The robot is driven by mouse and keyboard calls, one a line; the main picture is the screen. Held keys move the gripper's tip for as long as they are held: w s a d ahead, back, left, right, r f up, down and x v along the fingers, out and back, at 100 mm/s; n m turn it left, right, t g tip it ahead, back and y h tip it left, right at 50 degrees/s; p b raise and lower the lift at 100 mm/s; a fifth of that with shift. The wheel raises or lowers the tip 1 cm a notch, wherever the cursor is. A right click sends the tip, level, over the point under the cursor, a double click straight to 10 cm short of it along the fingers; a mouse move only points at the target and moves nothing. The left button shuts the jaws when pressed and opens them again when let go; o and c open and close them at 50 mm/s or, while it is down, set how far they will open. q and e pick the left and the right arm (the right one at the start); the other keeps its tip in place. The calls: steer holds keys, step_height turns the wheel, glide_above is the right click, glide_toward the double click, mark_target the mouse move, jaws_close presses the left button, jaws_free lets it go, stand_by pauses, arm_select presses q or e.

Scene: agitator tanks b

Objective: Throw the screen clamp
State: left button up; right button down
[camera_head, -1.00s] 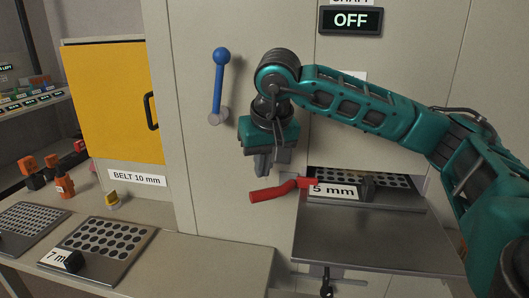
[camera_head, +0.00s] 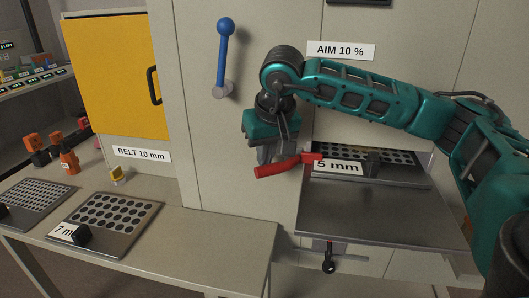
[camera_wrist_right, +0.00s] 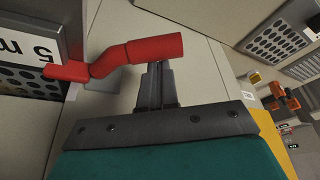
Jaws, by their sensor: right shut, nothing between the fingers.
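The screen clamp is a red lever (camera_head: 283,168) on the cabinet front, beside the slot with the 5 mm screen (camera_head: 395,165). Its free end points left. In the right wrist view the red lever (camera_wrist_right: 125,57) lies across the fingertips. My right gripper (camera_head: 268,160) is just above and behind the lever's grip. Its fingers (camera_wrist_right: 158,75) are shut with nothing between them, and their tips are at or very near the grip; I cannot tell whether they touch. My left gripper is not in view.
A metal shelf (camera_head: 375,222) juts out below the slot, with a black knob (camera_head: 329,264) under it. A blue-knobbed lever (camera_head: 224,55) is up on the cabinet. A 7 mm screen (camera_head: 105,222) lies on the left bench. A yellow door (camera_head: 112,88) is at left.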

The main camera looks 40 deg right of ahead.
mark_target(274, 169)
steer(key=shift+s+a+f+n+y+b, duration=0.1)
steer(key=shift+s+n+y+b, duration=0.25)
steer(key=shift+s+n, duration=0.75)
steer(key=shift+s, duration=0.05)
steer(key=shift+s+b, duration=0.55)
steer(key=shift+s, duration=0.15)
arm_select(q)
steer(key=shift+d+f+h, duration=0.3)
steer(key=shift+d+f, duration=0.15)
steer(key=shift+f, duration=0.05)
arm_select(e)
steer(key=shift+s+d, duration=0.2)
steer(key=shift+s, duration=0.2)
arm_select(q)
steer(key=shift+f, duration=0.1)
arm_select(e)
steer(key=shift+s, duration=0.1)
